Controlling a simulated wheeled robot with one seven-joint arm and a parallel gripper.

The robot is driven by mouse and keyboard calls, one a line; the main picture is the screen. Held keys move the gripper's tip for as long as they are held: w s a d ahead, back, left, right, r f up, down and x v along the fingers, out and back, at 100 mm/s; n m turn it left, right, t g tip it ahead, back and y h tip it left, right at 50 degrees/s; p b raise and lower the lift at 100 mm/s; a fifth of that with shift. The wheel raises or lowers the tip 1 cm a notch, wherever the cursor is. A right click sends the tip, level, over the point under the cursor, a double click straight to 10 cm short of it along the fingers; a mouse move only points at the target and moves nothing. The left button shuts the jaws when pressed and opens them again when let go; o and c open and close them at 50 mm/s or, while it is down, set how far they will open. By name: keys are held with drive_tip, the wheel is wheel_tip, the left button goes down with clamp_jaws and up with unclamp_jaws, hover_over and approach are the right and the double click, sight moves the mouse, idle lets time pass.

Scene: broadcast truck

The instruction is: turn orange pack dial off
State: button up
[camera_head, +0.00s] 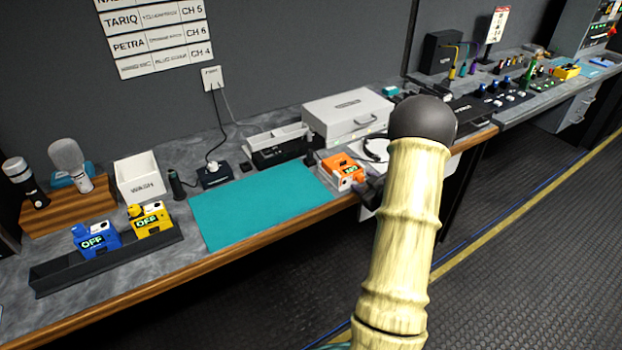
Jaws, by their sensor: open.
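My gripper (367,186) shows as dark parts close to the right side of the orange pack, partly hidden behind my own arm. It is open, and I cannot tell whether it touches the pack. A blue pack (97,241) and a yellow pack (150,220) stand at the left, both with displays reading OFF.
The blue and yellow packs stand in a black tray (75,275). A white WASH box (138,178), a wooden microphone stand (75,210) and a white case (347,118) line the back. The teal mat is bare. The counter's front edge runs below the orange pack.

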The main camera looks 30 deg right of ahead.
drive_tip(key=m+p, duration=0.1)
drive_tip(key=p, duration=0.1)
drive_tip(key=m+y+p, duration=0.1)
drive_tip(key=p, duration=0.2)
drive_tip(key=shift+d+r, duration=0.25)
drive_tip(key=shift+r, duration=0.1)
drive_tip(key=shift+s+m+y, duration=0.15)
drive_tip(key=shift+m+y, duration=0.15)
drive_tip(key=shift+y, duration=0.1)
drive_tip(key=a+b+v, duration=0.1)
drive_tip(key=b+v, duration=0.1)
drive_tip(key=v, duration=1.5)
drive_tip(key=w+a+r+g+h+p, duration=0.3)
drive_tip(key=w+a+r+g+p, duration=0.15)
drive_tip(key=w+a+r, duration=0.3)
drive_tip(key=s+a+r+g+p, duration=0.2)
drive_tip(key=a, duration=0.7)
drive_tip(key=s+a+r+m+g+y+p, duration=0.1)
drive_tip(key=s+a+r+g+p, duration=0.1)
drive_tip(key=a, duration=0.7)
drive_tip(key=shift+s+m, duration=0.2)
drive_tip(key=shift+m, duration=0.1)
drive_tip(key=shift+r+g, duration=0.1)
drive_tip(key=shift+g, duration=0.15)
